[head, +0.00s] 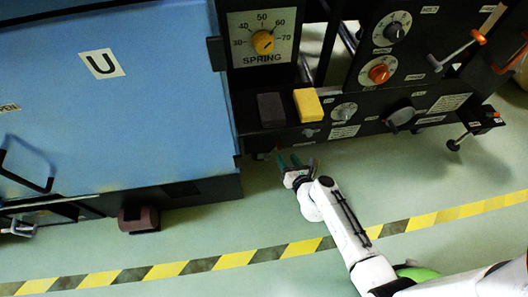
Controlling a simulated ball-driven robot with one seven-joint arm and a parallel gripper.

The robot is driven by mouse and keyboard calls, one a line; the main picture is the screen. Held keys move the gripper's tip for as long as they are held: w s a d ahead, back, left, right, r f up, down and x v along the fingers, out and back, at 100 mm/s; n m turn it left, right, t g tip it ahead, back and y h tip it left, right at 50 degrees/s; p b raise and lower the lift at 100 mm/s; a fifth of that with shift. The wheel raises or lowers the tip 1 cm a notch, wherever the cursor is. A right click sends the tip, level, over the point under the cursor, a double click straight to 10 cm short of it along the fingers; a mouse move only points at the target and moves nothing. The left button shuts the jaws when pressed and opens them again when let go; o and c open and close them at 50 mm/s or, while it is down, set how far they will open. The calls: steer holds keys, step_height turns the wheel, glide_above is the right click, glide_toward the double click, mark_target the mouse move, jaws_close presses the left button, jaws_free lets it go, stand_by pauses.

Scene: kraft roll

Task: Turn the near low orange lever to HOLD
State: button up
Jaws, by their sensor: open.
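One lever (478,37) has a grey rod slanting up from the black panel. The other (525,38) is cut by the right edge. I cannot tell which is the near low lever, and HOLD is too small to read surely.
The black panel (300,139) carries a yellow block (307,105), a dark block (271,110), an orange knob (379,74), a grey dial (344,111) and a dark knob (400,117). A blue cabinet (120,110) fills the left.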

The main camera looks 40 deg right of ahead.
mark_target(281, 149)
steer(key=shift+m+h, duration=0.3)
steer(key=shift+m, duration=0.4)
steer(key=b+x, duration=0.1)
steer(key=x, duration=0.2)
steer(key=f+b+x, duration=0.1)
steer(key=x, duration=0.2)
steer(key=b+x, duration=0.1)
steer(key=x, duration=0.3)
steer(key=shift+s+d+f+b, duration=0.1)
steer(key=shift+s+f+b, duration=0.25)
steer(key=shift+f+b, duration=0.05)
steer(key=shift+w+d+f, duration=0.15)
steer(key=shift+w+d, duration=0.15)
steer(key=shift+w, duration=0.3)
jaws_close()
